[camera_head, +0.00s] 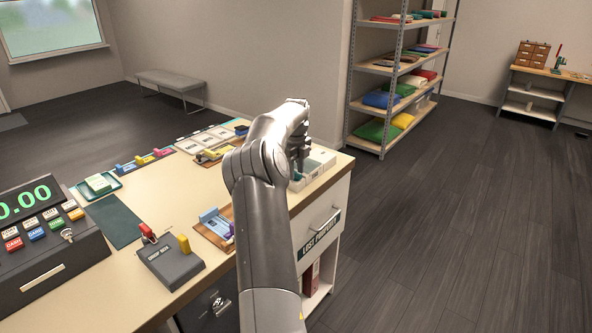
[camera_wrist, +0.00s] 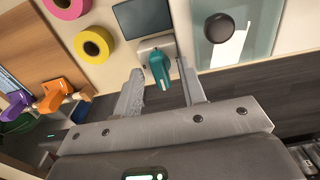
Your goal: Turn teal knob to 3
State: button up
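A teal knob (camera_wrist: 159,65) shows in the wrist view, on a small pale base below a dark rectangular panel (camera_wrist: 143,17). A short white mark is on its lower end; I cannot read any numbers around it. My gripper (camera_wrist: 161,70) is open, with one finger to the left and one to the right of the knob. I see a gap on each side, so neither finger appears to be closed on it.
Near the knob in the wrist view are a yellow ring (camera_wrist: 80,46), a pink ring, a black round thing (camera_wrist: 219,28) and orange and purple pieces at left. The head view shows a cash register (camera_head: 45,240), a dark box with a yellow lever (camera_head: 170,262) and open floor at right.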

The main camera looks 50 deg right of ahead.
aim_at(296, 172)
jog(key=shift+r, duration=0.15)
notch_tip(296, 172, up, 10)
jog(key=shift+r, duration=0.25)
dwell(0.3)
dwell(0.5)
